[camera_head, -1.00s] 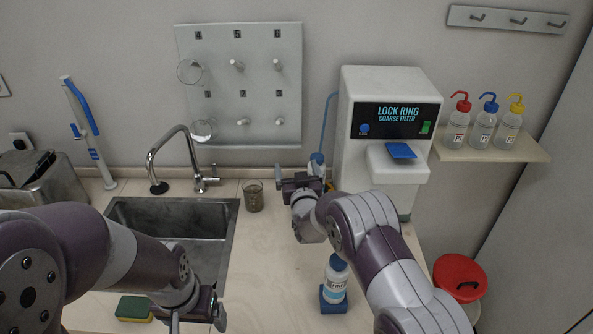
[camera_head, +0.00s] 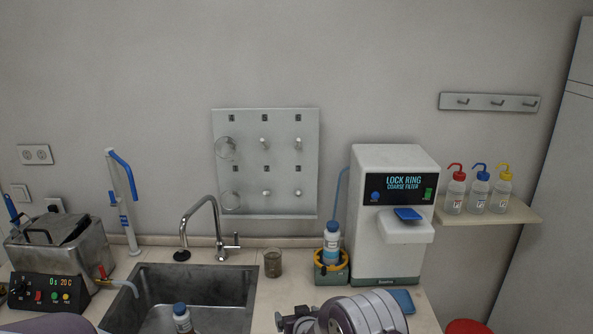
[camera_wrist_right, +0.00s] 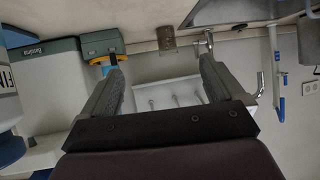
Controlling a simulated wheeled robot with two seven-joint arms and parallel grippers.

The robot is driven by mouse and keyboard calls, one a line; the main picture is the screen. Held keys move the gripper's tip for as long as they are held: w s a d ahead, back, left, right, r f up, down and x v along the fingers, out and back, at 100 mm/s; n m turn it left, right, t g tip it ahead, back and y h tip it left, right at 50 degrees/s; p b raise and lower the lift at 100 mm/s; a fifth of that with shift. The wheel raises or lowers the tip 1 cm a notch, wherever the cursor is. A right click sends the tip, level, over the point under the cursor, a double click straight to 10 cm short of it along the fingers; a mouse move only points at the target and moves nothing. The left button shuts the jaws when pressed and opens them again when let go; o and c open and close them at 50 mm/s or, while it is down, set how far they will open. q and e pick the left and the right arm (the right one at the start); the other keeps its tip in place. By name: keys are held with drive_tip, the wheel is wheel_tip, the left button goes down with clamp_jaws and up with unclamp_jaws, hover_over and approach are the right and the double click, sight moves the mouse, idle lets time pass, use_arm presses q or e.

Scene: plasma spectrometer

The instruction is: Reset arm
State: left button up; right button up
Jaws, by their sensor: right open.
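My right gripper (camera_head: 296,322) is low at the bottom of the head view, over the front of the counter. In the right wrist view my right gripper (camera_wrist_right: 160,75) has its two fingers wide apart with nothing between them. My left gripper is out of the head view; only a purple piece of my left arm shows at the bottom left. The white spectrometer (camera_head: 392,262) stands upright at the right of the counter, its screen reading "LOCK RING COARSE FILTER". A blue-capped bottle (camera_head: 332,238) stands in a green and yellow holder (camera_head: 331,273) beside it.
The sink (camera_head: 240,300) is left of centre, with another blue-capped bottle (camera_head: 182,318) in it. A beaker (camera_head: 272,263) stands between sink and holder. A heated bath (camera_head: 62,255) is at the left. A pegboard (camera_head: 280,160) and a shelf of wash bottles (camera_head: 485,208) are on the wall.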

drive_tip(key=s+d+r+g+h+b, duration=0.1)
drive_tip(key=s+d+r+g, duration=0.1)
drive_tip(key=s+d, duration=0.4)
drive_tip(key=s+d+r+m+g+b, duration=0.1)
drive_tip(key=s+d+g, duration=0.3)
drive_tip(key=s, duration=1.3)
drive_tip(key=s+d+r+m+g+h+b, duration=0.1)
drive_tip(key=s+d+r+g, duration=0.2)
drive_tip(key=s+d, duration=0.5)
drive_tip(key=s+g, duration=0.1)
drive_tip(key=s, duration=0.3)
drive_tip(key=shift+s+r+h+b, duration=0.25)
drive_tip(key=shift+r+h+b, duration=0.05)
drive_tip(key=shift+b, duration=0.1)
